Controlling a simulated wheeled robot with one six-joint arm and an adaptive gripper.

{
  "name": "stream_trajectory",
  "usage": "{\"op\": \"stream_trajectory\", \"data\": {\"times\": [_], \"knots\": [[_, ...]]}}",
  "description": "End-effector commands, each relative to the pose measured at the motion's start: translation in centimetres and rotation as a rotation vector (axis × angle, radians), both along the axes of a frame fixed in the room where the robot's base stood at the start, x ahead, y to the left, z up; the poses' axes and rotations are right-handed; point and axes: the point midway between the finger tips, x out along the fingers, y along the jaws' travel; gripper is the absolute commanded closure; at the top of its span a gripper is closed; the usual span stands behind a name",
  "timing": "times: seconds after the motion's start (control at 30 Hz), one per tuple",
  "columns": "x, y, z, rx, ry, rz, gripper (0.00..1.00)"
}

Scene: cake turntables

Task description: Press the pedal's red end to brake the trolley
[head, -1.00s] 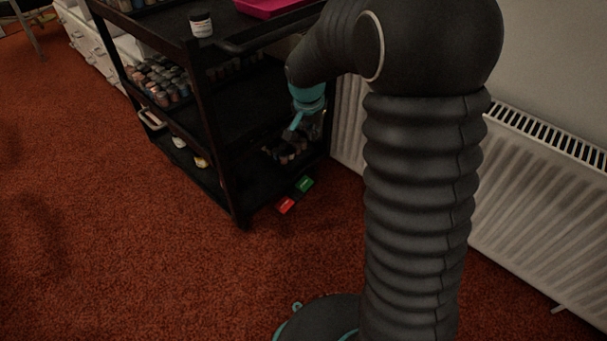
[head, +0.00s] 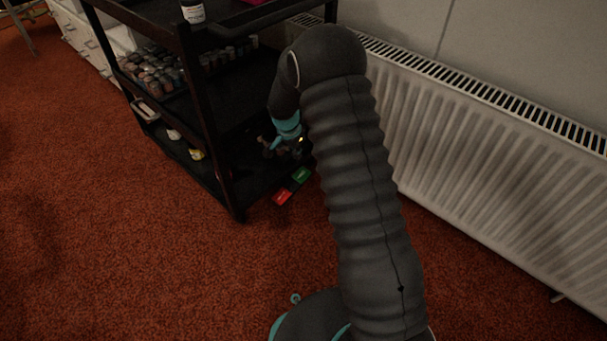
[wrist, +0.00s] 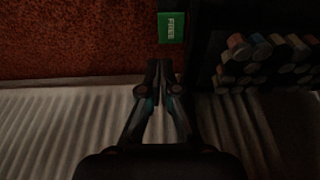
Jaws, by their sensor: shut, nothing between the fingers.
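The pedal's red end (head: 282,197) lies low by the foot of the dark trolley (head: 238,200), just above the carpet. The pedal's green end (head: 301,174) is beside it, nearer the radiator. In the wrist view the green end (wrist: 171,27) shows lettering that looks like "FREE"; the red end is out of that view. My gripper (wrist: 165,65) is shut and empty, its fingertips pointing towards the green end with a gap in the picture. In the head view my gripper (head: 270,148) is small and dark near the trolley's lower shelf, above the pedal.
A white radiator (head: 490,140) runs along the wall at the right, close behind my arm. A white-labelled jar (head: 193,11) stands on the trolley top. Red carpet (head: 120,260) is clear at the left front.

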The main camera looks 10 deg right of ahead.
Motion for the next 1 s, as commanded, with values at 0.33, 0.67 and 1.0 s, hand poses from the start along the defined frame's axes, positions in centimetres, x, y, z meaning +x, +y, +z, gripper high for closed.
{"op": "stream_trajectory", "data": {"times": [0.33,0.67,1.0], "knots": [[0.4,-0.7,-3.7,0.000,0.004,-0.001,1.00],[1.2,-1.8,-9.7,0.000,0.004,0.000,1.00],[1.8,-2.5,-13.3,0.000,0.000,0.000,1.00]]}}
